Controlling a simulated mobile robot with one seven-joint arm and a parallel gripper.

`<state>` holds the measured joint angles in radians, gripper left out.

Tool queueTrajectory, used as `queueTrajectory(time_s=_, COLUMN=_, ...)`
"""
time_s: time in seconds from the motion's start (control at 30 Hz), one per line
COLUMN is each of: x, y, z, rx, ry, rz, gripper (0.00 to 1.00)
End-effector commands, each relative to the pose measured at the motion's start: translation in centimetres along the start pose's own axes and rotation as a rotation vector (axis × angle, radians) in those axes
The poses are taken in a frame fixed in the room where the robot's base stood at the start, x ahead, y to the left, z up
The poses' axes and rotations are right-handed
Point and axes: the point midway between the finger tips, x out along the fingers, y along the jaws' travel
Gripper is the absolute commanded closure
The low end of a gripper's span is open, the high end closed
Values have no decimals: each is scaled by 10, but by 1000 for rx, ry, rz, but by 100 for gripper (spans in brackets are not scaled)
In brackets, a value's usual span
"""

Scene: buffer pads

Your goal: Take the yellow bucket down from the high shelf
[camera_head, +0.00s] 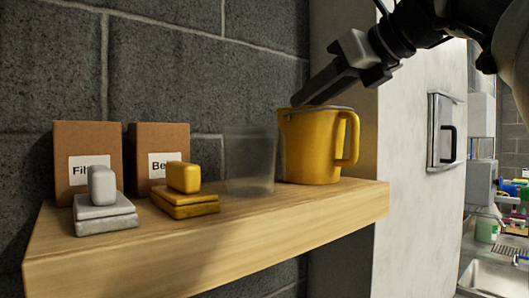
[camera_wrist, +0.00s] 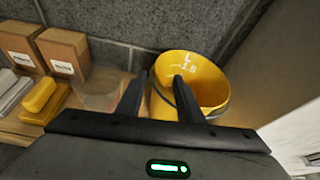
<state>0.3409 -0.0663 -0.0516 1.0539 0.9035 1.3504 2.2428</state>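The yellow bucket (camera_head: 312,150) stands upright at the right part of the wooden shelf (camera_head: 230,244), with its loop handle on the right in the head view. In the wrist view the bucket (camera_wrist: 205,72) is seen from above, with white markings inside. My gripper (camera_head: 298,101) reaches down from the upper right, its tips at the bucket's left rim. In the wrist view my gripper (camera_wrist: 157,84) is open, one finger left of the rim and the other over the bucket's opening. I cannot tell whether either finger touches it.
A clear cup (camera_head: 250,160) stands just left of the bucket. Farther left are a yellow pad stack (camera_head: 184,190), a grey one (camera_head: 103,205) and two cardboard boxes (camera_head: 88,150) (camera_head: 150,145). A brick wall is behind; a pale wall panel (camera_head: 415,165) is right.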

Motion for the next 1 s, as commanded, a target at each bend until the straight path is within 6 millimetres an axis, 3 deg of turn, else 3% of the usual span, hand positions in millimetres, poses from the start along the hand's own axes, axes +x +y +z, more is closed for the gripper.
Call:
queueTrajectory(time_s=0.1, x=17, y=0, z=0, rx=-1, ry=0, rz=1, gripper=66)
queueTrajectory(time_s=0.33, x=33, y=0, z=0, rx=-1, ry=0, rz=1, gripper=66)
queueTrajectory(time_s=0.6, x=71, y=1, z=0, rx=-1, ry=1, rz=1, gripper=66)
queueTrajectory(time_s=0.9, x=77, y=0, z=0, rx=-1, ry=0, rz=-1, gripper=66)
queueTrajectory(time_s=1.0, x=77, y=0, z=0, rx=-1, ry=0, rz=-1, gripper=81)
